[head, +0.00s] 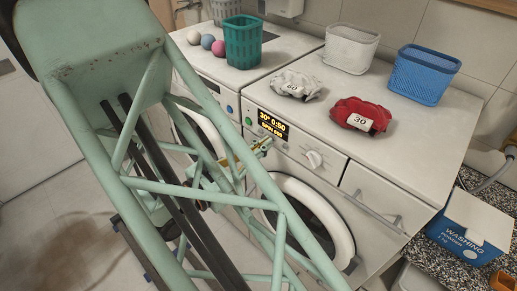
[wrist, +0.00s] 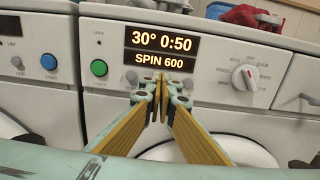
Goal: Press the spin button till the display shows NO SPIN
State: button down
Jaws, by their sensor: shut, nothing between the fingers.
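The washing machine's black display (wrist: 160,48) reads "30° 0:50" above "SPIN 600". It also shows in the head view (head: 272,124). My gripper (wrist: 160,82) is shut and empty, its fingertips just below the lower display line. In the head view my gripper (head: 264,144) is at the front panel, below the display.
A green button (wrist: 99,68) is left of the display and a white dial (wrist: 245,77) right of it. A second machine with a blue button (wrist: 48,62) stands left. On top lie a red cloth (head: 361,114) labelled 30, a white cloth (head: 298,84) and a blue basket (head: 423,75).

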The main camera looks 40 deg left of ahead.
jog(key=shift+w, duration=0.25)
dwell(0.3)
jog(key=shift+w+d, duration=0.1)
jog(key=shift+w, duration=0.6)
jog(key=shift+r, duration=0.1)
jog(key=shift+s, duration=0.15)
jog(key=s+a, duration=0.2)
jog(key=s, duration=1.1)
jog(key=shift+s, duration=0.4)
